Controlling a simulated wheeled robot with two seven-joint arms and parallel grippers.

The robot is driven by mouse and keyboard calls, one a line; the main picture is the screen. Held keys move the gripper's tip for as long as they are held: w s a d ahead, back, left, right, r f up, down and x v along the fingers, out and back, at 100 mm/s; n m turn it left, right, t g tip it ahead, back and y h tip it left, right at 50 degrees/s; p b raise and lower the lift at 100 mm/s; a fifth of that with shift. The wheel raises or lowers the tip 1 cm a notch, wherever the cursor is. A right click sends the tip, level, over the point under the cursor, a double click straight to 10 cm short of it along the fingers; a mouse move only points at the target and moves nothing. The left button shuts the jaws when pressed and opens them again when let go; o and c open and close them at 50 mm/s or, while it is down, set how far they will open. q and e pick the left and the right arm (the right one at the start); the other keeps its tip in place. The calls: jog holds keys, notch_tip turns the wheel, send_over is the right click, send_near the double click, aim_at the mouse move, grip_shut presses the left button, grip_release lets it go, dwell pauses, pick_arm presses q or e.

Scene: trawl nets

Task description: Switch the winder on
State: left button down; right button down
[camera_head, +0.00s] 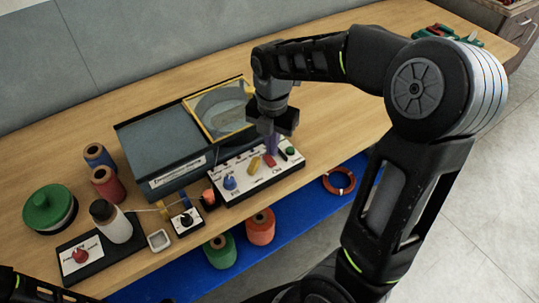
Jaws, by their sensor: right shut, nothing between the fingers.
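The control panel (226,191) is a white-topped box at the front of the bench. It carries a blue knob (230,182), a yellow switch (254,164), a red control (268,160) and a green button (290,151); its small labels are too small to read surely. My right gripper (272,143) points down over the panel's back edge, shut and empty, close behind the red control. I cannot tell whether it touches anything. A dark piece of my left arm shows at the bottom left corner; its gripper is out of view.
Behind the panel stands a grey-blue machine (160,150) with a yellow-framed window (222,108). To the left are a white bottle (112,225), thread spools (107,184), a green reel (48,209) and a box with a red knob (80,257).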

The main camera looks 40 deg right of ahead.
aim_at(272, 163)
notch_tip(272, 163, up, 3)
jog(key=shift+r+p, duration=0.1)
jog(key=shift+p, duration=0.85)
